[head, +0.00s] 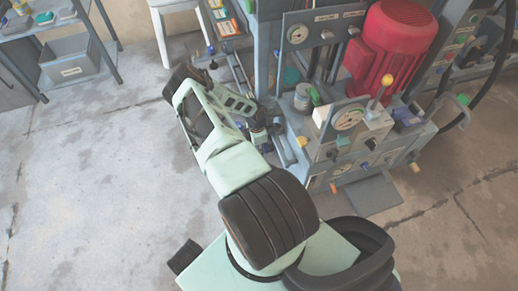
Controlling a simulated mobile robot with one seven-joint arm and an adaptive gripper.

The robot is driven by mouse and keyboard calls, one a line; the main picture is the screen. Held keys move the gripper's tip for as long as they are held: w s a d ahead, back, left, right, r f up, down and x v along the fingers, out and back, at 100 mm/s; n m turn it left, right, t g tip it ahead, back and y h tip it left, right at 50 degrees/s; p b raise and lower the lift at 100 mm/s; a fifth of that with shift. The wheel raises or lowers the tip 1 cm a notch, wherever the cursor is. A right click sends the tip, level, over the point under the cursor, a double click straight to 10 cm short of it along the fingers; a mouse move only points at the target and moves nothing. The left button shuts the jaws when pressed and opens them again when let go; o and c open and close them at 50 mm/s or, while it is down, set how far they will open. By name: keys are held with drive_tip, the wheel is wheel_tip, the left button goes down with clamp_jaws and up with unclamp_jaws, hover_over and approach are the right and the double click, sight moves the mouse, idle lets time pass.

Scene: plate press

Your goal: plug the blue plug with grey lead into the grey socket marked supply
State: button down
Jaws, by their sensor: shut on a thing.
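My gripper (266,135) is small and dark in the head view, just beyond the pale green wrist of my arm and beside the left front of the press. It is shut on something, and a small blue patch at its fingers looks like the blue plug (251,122). The fingers are partly hidden and the plug's tilt cannot be told. The grey lead cannot be made out. The grey socket marked supply cannot be picked out; the labels are too small to read.
The grey press (318,125) carries a red motor (392,45), gauges and a yellow-topped lever (387,80). A shelf rack (88,40) and a white stool (182,35) stand at the upper left. The concrete floor at left and lower right is clear.

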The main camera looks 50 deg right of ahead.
drive_tip(key=shift+s+d+r, duration=0.1)
drive_tip(key=shift+s+d, duration=0.35)
drive_tip(key=shift+d, duration=0.05)
drive_tip(key=a, duration=0.1)
drive_tip(key=w+a+p, duration=0.1)
drive_tip(key=shift+w+a+r, duration=0.3)
drive_tip(key=shift+a+r, duration=0.05)
drive_tip(key=shift+r, duration=0.05)
drive_tip(key=shift+a, duration=0.15)
idle(0.3)
